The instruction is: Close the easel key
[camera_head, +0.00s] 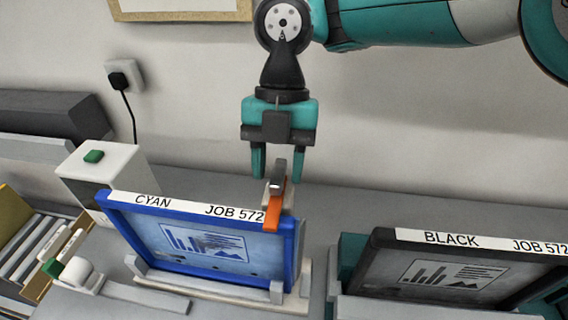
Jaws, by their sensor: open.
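The easel key looks to be the small orange lever with a grey end (276,195), at the upper right corner of the blue-framed screen. The blue screen (205,242), labelled CYAN JOB 572, leans in a pale easel stand (205,285). My gripper (279,165) is open, pointing down just above the lever. Its two teal fingers are spread on either side of the lever's grey top end. I cannot tell whether they touch it.
A dark-framed screen (440,270), labelled BLACK JOB 572, stands in a teal holder at the right. A white box with a green button (94,156) stands at the left, near a rack of panels (32,245). A wall socket with a black plug (122,78) is behind.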

